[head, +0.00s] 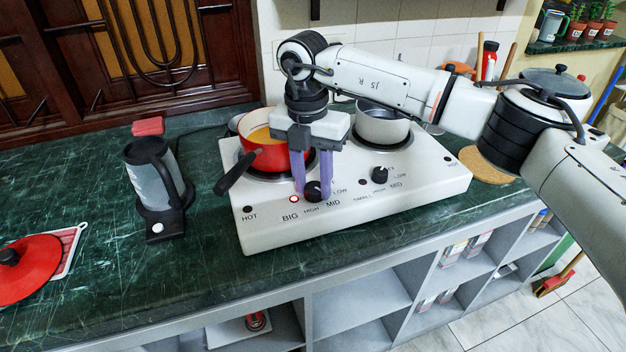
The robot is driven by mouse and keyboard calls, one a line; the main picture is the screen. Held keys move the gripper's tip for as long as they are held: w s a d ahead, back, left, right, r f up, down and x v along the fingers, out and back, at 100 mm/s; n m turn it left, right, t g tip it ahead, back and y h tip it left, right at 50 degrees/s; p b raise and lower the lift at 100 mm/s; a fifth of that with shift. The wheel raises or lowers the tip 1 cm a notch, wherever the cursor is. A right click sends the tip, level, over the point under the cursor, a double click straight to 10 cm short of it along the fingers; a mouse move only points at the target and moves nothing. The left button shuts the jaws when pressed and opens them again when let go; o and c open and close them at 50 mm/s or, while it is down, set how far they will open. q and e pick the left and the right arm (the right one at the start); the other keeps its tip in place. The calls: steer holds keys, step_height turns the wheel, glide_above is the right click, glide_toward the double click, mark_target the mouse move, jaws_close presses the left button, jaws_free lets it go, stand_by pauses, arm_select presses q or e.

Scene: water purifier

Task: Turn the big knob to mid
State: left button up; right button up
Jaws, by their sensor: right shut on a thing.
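The white two-burner stove (275,232) stands on the green marble counter. Its big knob (313,193) is black and sits on the left part of the sloped front panel, with the labels BIG, HIGH, MID and LOW around it. My right gripper (312,186) reaches down from above with purple fingers, one on each side of the big knob, and is shut on it. The fingers hide part of the knob and I cannot tell which label it points to. The small knob (380,175) is free, further right. My left gripper is not in view.
A red pan (262,160) with yellowish contents sits on the left burner, its black handle (235,174) jutting out front left. A grey pot (382,127) is on the right burner. A kettle (152,180) stands left of the stove, and a red lid (30,272) lies further left.

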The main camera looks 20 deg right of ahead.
mark_target(310, 186)
steer(key=o, duration=1)
steer(key=shift+o, duration=0.2)
steer(key=shift+r, duration=0.1)
step_height(310, 186, up, 10)
steer(key=shift+w+a+b, duration=0.2)
steer(key=shift+w+b, duration=0.05)
steer(key=shift+b, duration=0.1)
steer(key=shift+r, duration=0.1)
